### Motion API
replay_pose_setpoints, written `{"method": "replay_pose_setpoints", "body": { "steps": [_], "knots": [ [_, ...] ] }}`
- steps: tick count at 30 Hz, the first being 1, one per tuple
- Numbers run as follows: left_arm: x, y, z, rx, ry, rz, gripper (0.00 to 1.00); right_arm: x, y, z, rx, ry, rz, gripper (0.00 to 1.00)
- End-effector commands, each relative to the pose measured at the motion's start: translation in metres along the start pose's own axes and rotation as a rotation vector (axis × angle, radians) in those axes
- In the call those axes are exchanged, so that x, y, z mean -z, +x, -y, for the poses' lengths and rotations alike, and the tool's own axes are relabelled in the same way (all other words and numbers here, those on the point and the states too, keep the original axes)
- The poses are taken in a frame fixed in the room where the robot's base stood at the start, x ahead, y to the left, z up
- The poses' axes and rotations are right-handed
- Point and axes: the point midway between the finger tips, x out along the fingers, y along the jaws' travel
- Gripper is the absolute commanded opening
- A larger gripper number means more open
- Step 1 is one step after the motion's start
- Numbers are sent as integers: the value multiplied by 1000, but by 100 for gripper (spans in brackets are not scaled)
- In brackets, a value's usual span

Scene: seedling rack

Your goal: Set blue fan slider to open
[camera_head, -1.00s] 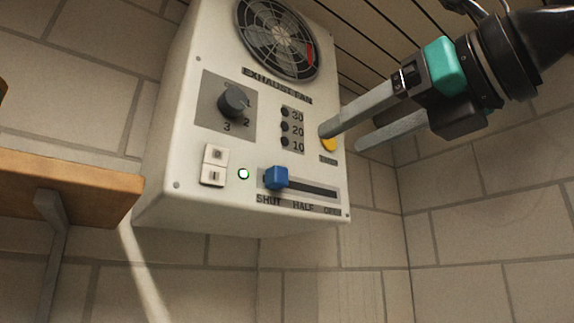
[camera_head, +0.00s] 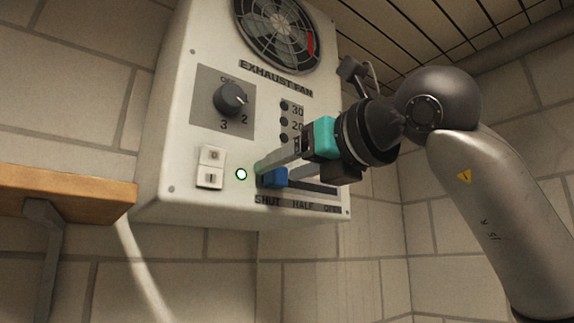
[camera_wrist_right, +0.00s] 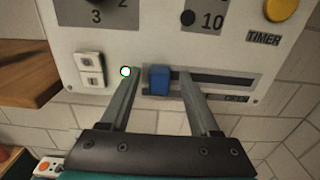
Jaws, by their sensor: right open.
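The blue fan slider (camera_head: 273,178) sits at the left end of its dark slot (camera_head: 322,188), above the SHUT label, on the white exhaust fan box (camera_head: 180,150). In the right wrist view the blue slider (camera_wrist_right: 159,80) lies between the two spread fingers of my right gripper (camera_wrist_right: 157,85), with a gap on both sides. My right gripper (camera_head: 270,173) is open at the slider in the head view and partly covers it and the slot. The left gripper is not in view.
A green lamp (camera_head: 241,174) and a white rocker switch (camera_head: 210,167) are left of the slider. The yellow timer button (camera_wrist_right: 281,9) shows in the wrist view. A wooden shelf (camera_head: 70,190) stands at left.

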Motion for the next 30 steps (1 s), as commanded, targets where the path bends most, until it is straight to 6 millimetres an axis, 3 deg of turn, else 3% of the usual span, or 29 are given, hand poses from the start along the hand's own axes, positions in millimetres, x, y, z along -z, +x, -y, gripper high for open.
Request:
{"method": "replay_pose_setpoints", "body": {
  "steps": [2,18,30],
  "knots": [
    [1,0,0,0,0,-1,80,0,0,0,0,0,0,61],
    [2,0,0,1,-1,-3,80,0,0,0,0,0,0,1],
    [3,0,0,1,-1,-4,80,0,-1,0,0,0,0,0]
  ]
}}
